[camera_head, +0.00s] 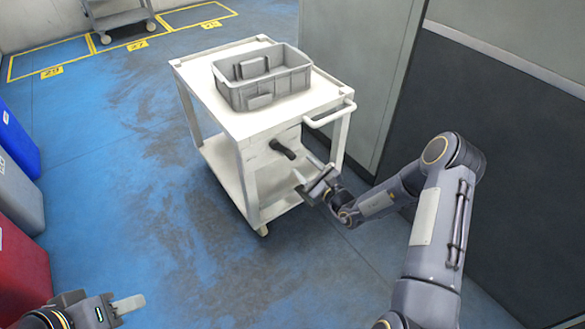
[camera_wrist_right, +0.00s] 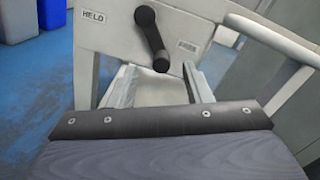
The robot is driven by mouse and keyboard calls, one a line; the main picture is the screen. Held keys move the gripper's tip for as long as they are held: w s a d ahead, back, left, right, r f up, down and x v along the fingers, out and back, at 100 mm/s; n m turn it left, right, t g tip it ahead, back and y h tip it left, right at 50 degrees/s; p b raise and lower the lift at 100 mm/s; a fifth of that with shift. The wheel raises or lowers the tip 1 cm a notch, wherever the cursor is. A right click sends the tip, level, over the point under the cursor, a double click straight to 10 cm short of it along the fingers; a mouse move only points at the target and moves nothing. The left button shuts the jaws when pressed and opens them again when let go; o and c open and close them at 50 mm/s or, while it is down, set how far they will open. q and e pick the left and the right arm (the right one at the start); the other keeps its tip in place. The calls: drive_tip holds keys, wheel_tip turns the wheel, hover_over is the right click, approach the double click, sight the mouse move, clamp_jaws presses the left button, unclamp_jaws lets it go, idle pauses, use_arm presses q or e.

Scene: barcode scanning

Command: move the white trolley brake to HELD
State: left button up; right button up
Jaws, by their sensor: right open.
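The white trolley (camera_head: 250,128) stands in the middle of the head view. Its dark brake lever (camera_head: 283,149) is on the end panel below the handle. In the right wrist view the black lever (camera_wrist_right: 152,38) hangs down from its pivot, tilted slightly right. A HELD label (camera_wrist_right: 92,17) is left of the pivot; a smaller label (camera_wrist_right: 187,46), unreadable, is to the right. My right gripper (camera_head: 308,171) is open and empty, just in front of the lever and apart from it. Its fingers (camera_wrist_right: 160,84) show below the lever. My left gripper (camera_head: 128,305) is at the bottom left, away from the trolley; its opening is unclear.
The trolley's white handle (camera_head: 330,115) juts out above my right gripper. Grey cabinets and a wall (camera_head: 480,110) stand to the right. Bins (camera_head: 18,208) line the left edge. The blue floor between is clear.

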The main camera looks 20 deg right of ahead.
sight(293, 158)
drive_tip(key=shift+m+h, duration=0.3)
drive_tip(key=w, duration=0.2)
drive_tip(key=w+a+f+b, duration=0.1)
drive_tip(key=w, duration=0.3)
drive_tip(key=shift+a+f+b, duration=0.35)
drive_tip(key=shift+f, duration=0.05)
drive_tip(key=shift+x, duration=0.8)
drive_tip(key=shift+r, duration=0.1)
